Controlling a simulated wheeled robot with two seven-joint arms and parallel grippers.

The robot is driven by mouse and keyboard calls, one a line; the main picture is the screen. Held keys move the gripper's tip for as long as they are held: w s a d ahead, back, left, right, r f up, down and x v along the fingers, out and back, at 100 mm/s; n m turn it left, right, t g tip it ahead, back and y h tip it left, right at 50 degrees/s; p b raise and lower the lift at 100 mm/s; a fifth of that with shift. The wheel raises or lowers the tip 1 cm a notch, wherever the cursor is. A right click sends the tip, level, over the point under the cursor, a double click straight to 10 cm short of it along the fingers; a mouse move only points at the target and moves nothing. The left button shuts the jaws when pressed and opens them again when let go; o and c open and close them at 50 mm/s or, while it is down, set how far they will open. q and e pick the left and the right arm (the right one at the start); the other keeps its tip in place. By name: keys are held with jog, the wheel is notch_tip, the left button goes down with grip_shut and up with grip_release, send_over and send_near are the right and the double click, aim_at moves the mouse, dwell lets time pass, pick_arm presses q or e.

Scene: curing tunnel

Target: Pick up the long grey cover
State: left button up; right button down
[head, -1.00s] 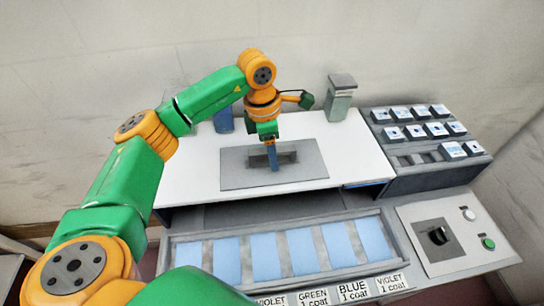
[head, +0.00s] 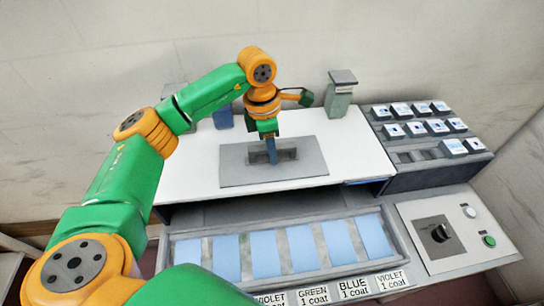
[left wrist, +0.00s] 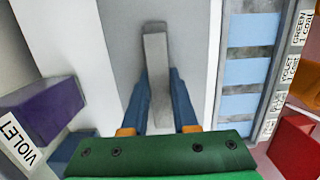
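The long grey cover (head: 235,171) is a flat plate lying on the white worktop. A raised grey bar (left wrist: 156,70) runs along its middle in the left wrist view. My left gripper (head: 270,155) points down at the plate's centre in the head view. In the left wrist view its blue fingers (left wrist: 158,95) lie close along both sides of the bar and appear to press on it. The cover lies flat, with no visible gap under it. The hand hides part of the bar in the head view. My right gripper is not in view.
A grey post (head: 340,95) and a blue block (head: 223,117) stand behind the cover. A rack of small labelled blocks (head: 425,150) is on the right. In front are a tray of blue strips (head: 265,253) and a control panel with a knob (head: 440,232).

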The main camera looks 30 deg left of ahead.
pick_arm(q)
grip_shut()
